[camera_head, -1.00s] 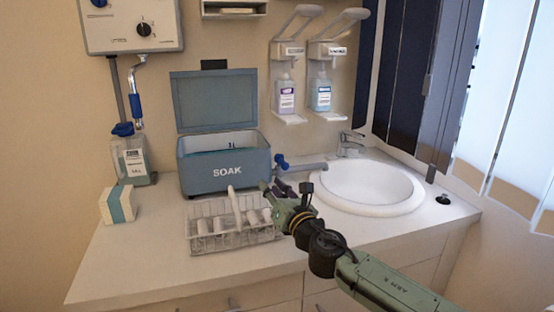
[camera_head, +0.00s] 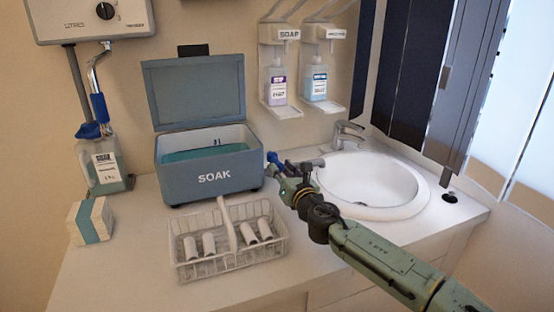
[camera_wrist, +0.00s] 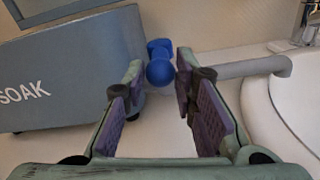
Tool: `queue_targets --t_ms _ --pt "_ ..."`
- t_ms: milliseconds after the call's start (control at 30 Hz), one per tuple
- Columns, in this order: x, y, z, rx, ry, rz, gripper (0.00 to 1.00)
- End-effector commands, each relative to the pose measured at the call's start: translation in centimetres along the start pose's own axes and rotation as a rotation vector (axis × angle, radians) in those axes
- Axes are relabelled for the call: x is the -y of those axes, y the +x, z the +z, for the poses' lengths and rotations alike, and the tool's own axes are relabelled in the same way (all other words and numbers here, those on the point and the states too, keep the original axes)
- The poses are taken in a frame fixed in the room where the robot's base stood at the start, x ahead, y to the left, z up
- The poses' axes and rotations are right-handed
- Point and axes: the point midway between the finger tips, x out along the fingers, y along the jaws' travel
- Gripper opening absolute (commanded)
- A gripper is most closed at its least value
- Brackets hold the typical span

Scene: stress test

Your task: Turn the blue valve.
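A small blue valve (camera_head: 274,160) sits at the right side of the SOAK box (camera_head: 210,178), near a grey pipe. In the wrist view, the rounded blue valve knob (camera_wrist: 160,68) shows between the tips of my gripper (camera_wrist: 161,75). The fingers stand apart on either side of it, with purple pads facing inward. I see a gap on the left; whether the right finger touches the knob, I cannot tell. In the head view, my gripper (camera_head: 288,180) is just below and right of the valve, and its fingers partly hide the pipe.
The SOAK box has its lid up and teal liquid inside. A wire basket (camera_head: 281,252) with several white cylinders stands in front. The sink (camera_head: 395,208) is at the right. A bottle (camera_head: 104,170) with a blue fitting and a small carton (camera_head: 91,221) stand at the left.

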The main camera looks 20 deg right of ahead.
Motion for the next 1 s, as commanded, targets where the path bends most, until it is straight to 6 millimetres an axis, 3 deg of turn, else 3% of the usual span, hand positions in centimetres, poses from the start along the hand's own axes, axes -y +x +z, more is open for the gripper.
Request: queue_targets --t_ms 233,633,1000 --pt "-0.1 3.5 0.1 0.0 0.0 0.001 0.26" --pt "0.0 4.2 0.0 0.001 -0.001 0.0 0.26" --pt "0.0 4.2 0.0 0.0 0.0 0.0 0.01"
